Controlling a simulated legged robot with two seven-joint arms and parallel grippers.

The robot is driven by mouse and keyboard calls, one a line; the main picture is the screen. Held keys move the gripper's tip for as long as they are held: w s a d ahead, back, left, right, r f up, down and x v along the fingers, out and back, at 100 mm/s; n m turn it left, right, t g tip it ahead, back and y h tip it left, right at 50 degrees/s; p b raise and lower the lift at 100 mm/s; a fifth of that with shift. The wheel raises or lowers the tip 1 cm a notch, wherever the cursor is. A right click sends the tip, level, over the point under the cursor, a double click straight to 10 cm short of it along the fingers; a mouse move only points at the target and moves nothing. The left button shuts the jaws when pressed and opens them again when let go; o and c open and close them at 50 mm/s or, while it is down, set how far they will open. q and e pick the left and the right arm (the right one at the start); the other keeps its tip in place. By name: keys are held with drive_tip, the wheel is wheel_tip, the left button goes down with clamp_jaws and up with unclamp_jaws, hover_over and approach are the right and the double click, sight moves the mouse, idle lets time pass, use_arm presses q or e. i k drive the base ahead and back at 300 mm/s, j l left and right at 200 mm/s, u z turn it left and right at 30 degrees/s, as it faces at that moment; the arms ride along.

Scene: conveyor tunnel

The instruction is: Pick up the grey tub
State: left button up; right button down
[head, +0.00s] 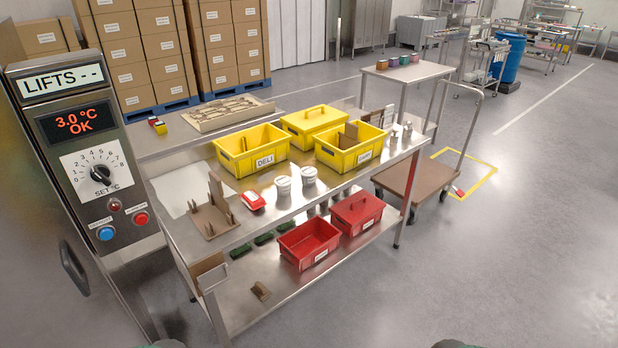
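Two small round tubs with pale lids stand upright side by side on the steel table's top: a left tub (283,185) and a right tub (309,175). Both look whitish to light grey with labels, and I cannot tell which one counts as the grey tub. They stand in front of the yellow crates, apart from them. Neither gripper shows in the head view. Only dark rounded parts, perhaps mine, show at the bottom edge.
The steel table (261,218) also carries a yellow DELI crate (236,163), another open yellow crate (338,158), a lidded yellow crate (313,117), a red-and-white item (252,201) and a brown rack (213,222). Red crates (309,243) sit on the lower shelf. A control panel (85,150) stands left.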

sight(308, 174)
drive_tip(key=u, duration=0.35)
drive_tip(key=i+l+u, duration=0.25)
drive_tip(key=u, duration=0.15)
drive_tip(key=i+l+u, duration=0.15)
drive_tip(key=l+u, duration=0.25)
drive_tip(key=i+l+u, duration=0.15)
drive_tip(key=l+u, duration=0.3)
